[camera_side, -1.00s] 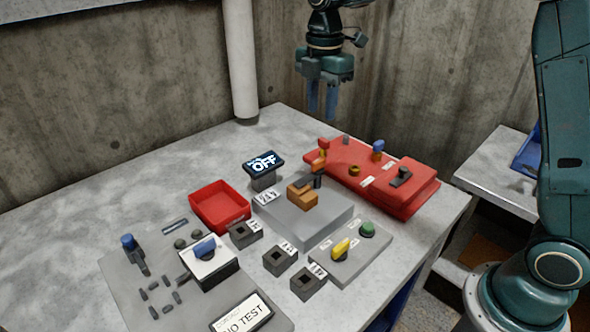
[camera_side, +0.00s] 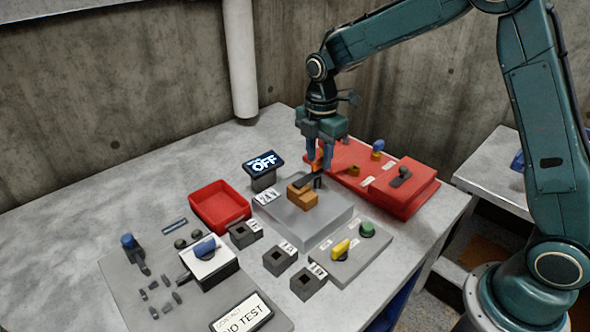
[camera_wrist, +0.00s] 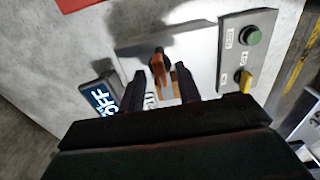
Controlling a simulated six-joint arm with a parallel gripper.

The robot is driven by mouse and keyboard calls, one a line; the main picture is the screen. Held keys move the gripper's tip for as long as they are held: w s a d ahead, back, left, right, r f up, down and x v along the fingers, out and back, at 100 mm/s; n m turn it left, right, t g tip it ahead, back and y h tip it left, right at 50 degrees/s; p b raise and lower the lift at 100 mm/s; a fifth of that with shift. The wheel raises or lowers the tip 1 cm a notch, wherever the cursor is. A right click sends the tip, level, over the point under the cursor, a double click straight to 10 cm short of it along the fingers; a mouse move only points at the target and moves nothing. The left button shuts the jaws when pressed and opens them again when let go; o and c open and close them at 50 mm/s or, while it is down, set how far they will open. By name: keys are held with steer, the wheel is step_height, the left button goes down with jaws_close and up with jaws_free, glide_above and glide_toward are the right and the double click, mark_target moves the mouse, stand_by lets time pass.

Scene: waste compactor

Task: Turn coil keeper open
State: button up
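My gripper (camera_side: 320,160) points down at the back edge of the grey box (camera_side: 325,228), just behind the orange-brown block (camera_side: 302,197) on it. Its fingers stand apart in the wrist view (camera_wrist: 160,85). A reddish-orange handle (camera_wrist: 160,68) shows between and just beyond the fingertips, with a brown piece (camera_wrist: 174,85) beside it. I take the handle to be the coil keeper, though no label on it is readable. I see no clear contact with the fingers. A dark bar or shadow lies across the block's top. The fingers hide part of this area.
A display reading OFF (camera_side: 264,164) and a red tray (camera_side: 220,205) are left of the box. A red panel (camera_side: 405,196) with knobs lies close behind on the right. A grey panel with a yellow knob (camera_side: 340,248) and green button (camera_side: 366,229) is in front.

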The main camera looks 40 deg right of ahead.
steer(key=shift+f, duration=0.35)
jaws_close()
